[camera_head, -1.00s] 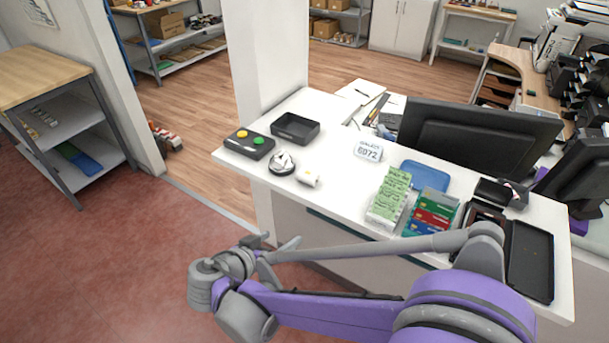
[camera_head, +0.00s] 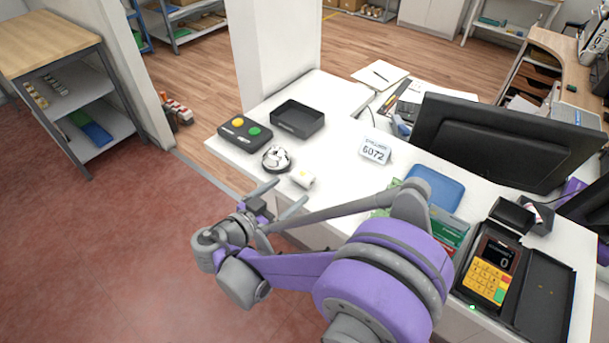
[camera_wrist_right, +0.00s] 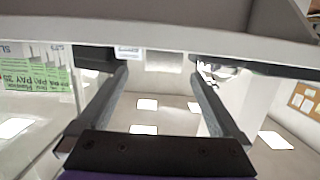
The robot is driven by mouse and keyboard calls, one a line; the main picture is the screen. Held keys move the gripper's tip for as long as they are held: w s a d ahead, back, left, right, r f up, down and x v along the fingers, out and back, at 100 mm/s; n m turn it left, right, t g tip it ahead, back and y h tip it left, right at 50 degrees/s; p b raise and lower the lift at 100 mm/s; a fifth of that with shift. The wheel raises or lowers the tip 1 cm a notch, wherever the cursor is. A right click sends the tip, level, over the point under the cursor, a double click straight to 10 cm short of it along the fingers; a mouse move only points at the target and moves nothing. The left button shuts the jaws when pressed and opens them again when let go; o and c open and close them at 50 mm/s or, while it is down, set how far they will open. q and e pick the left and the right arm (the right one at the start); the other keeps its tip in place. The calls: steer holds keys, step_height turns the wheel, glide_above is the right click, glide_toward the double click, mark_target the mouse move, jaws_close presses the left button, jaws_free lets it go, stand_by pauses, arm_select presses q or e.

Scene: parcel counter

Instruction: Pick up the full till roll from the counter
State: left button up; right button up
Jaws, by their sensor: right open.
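The till roll (camera_head: 301,179) is a small white cylinder lying near the front edge of the white counter (camera_head: 345,180), just right of the silver bell. My right gripper (camera_head: 291,191) is open, its two fingers pointing toward the counter just in front of the roll. No contact shows. In the right wrist view both fingers (camera_wrist_right: 160,80) are spread apart; a pale shape shows between their tips, but I cannot tell for certain that it is the roll. My left gripper is not in view.
The silver bell (camera_head: 276,159), a button box (camera_head: 245,133), a black tray (camera_head: 298,119) and a 6072 number display (camera_head: 375,151) stand near the roll. The card terminal (camera_head: 487,275) and monitor (camera_head: 500,142) are to the right. My right arm partly covers the green slips (camera_head: 384,212).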

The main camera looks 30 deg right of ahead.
mark_target(299, 178)
steer(key=shift+x, duration=1.1)
steer(key=x, duration=0.3)
steer(key=p+x, duration=0.1)
steer(key=x, duration=0.1)
steer(key=shift+w+d+r, duration=0.25)
steer(key=shift+w, duration=0.2)
steer(key=shift+s, duration=0.1)
steer(key=shift+c, duration=0.3)
steer(key=c, duration=1.3)
steer(key=shift+r, duration=0.1)
